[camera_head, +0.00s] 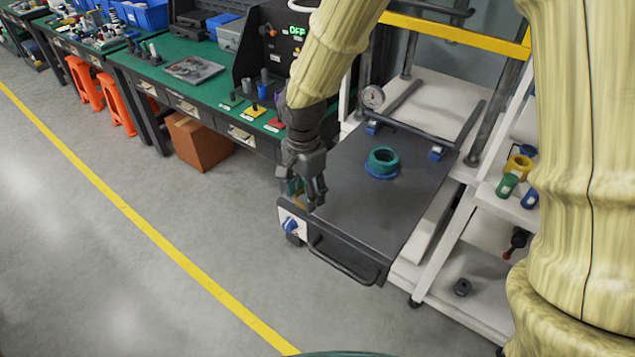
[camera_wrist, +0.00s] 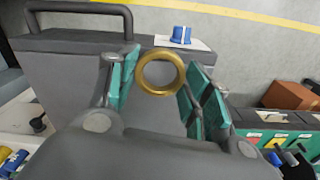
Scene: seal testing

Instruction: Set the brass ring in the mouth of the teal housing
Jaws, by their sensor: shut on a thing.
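The teal housing (camera_head: 383,157) stands upright on a blue base ring (camera_head: 382,173) on the dark sliding plate (camera_head: 345,215), its round mouth facing up. My gripper (camera_head: 303,195) is at the plate's left front corner, left of the housing and apart from it. It is shut on the brass ring (camera_wrist: 161,92), which sits between the teal finger pads in the wrist view. In the head view the brass ring (camera_head: 299,200) is mostly hidden by the fingers. The housing does not show in the wrist view.
A pressure gauge (camera_head: 372,97) and blue clamps (camera_head: 436,154) edge the plate's back. A bar handle (camera_head: 343,262) and blue knob (camera_head: 291,224) are at its front. Coloured parts, including a yellow one (camera_head: 519,164), stand on the right shelf. A green workbench (camera_head: 185,75) stands left.

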